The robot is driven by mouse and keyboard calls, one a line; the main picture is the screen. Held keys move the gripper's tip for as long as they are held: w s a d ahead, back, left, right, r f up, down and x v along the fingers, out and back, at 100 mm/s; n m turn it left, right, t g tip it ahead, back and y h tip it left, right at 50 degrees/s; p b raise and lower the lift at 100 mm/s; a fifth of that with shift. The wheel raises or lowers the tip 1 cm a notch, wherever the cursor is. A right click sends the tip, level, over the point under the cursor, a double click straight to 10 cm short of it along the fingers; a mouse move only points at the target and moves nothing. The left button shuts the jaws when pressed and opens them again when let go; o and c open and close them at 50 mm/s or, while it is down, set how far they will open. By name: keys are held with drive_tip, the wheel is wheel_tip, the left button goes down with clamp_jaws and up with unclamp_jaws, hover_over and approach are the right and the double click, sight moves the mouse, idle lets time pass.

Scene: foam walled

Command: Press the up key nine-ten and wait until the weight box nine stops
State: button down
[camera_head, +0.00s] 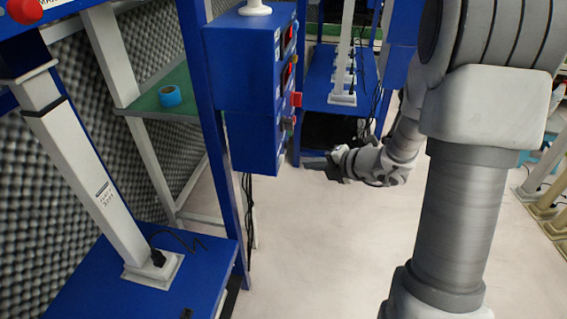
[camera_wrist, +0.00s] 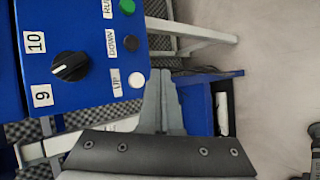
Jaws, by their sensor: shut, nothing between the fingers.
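The white up key (camera_wrist: 136,80), labelled UP, sits at the lower right corner of a blue control panel (camera_wrist: 85,90) in the wrist view. A black rotary knob (camera_wrist: 71,67) stands on the panel beside labels 9 and 10; which it points to is unclear. My gripper (camera_wrist: 160,74) is shut and empty, its tips just right of the up key in the picture; I see no contact. In the head view my gripper (camera_head: 314,165) is low, right of the blue control box (camera_head: 240,75). I cannot identify weight box nine in either view.
A black DOWN key (camera_wrist: 130,43) and a green RUN key (camera_wrist: 127,7) stand above the up key. In the head view, a blue rack post (camera_head: 205,110) and a white column (camera_head: 95,185) stand left. Blue tape (camera_head: 170,96) lies on a green shelf. The pale floor (camera_head: 310,250) is clear.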

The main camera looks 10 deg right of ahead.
sight(282, 159)
drive_tip(key=shift+w+a, duration=0.25)
drive_tip(key=shift+a, duration=0.55)
drive_tip(key=shift+w+a, duration=0.25)
drive_tip(key=shift+a, duration=0.5)
idle(0.9)
drive_tip(key=shift+w+a, duration=0.1)
drive_tip(key=shift+a, duration=0.25)
